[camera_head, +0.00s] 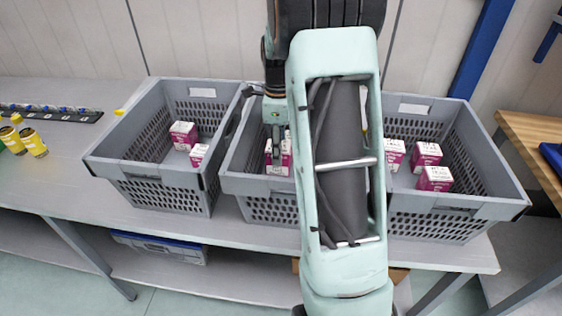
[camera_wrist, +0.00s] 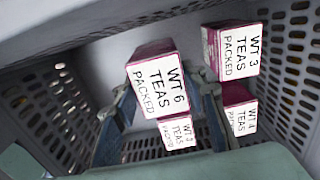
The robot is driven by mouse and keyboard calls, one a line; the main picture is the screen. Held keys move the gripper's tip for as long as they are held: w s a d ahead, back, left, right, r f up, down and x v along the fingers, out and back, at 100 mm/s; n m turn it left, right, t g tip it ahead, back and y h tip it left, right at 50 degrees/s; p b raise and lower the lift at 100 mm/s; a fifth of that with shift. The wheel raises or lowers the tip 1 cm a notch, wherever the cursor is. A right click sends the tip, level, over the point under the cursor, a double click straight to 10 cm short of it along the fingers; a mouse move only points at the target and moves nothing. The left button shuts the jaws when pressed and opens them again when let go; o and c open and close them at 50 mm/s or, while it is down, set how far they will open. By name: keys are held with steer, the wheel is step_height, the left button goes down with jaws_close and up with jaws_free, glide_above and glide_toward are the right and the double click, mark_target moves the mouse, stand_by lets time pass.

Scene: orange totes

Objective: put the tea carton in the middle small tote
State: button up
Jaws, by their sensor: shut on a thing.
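My gripper (camera_head: 276,132) reaches down into the middle grey tote (camera_head: 233,182), partly hidden behind my arm. In the wrist view the gripper (camera_wrist: 166,92) has a finger on each side of a magenta and white tea carton (camera_wrist: 160,78) marked "WT 6 TEAS PACKED" and is shut on it. This carton looks larger and closer than the others there. Three similar cartons show around it: "WT 3" (camera_wrist: 233,52) upper right, "WT 4" (camera_wrist: 242,117) right, and one lower (camera_wrist: 178,133), partly covered. In the head view a carton (camera_head: 284,165) shows in the middle tote by the gripper.
The left grey tote (camera_head: 142,172) holds two cartons (camera_head: 184,135). The right grey tote (camera_head: 500,204) holds several (camera_head: 435,178). All totes stand close together on a bench (camera_head: 60,185). Yellow bottles (camera_head: 33,141) stand at far left. A wooden table (camera_head: 540,125) is at right.

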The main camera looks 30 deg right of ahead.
steer(key=shift+f, duration=2.05)
steer(key=shift+f, duration=0.1)
steer(key=o, duration=1.3)
steer(key=shift+o, duration=0.2)
step_height(320, 180, up, 12)
steer(key=shift+r, duration=0.1)
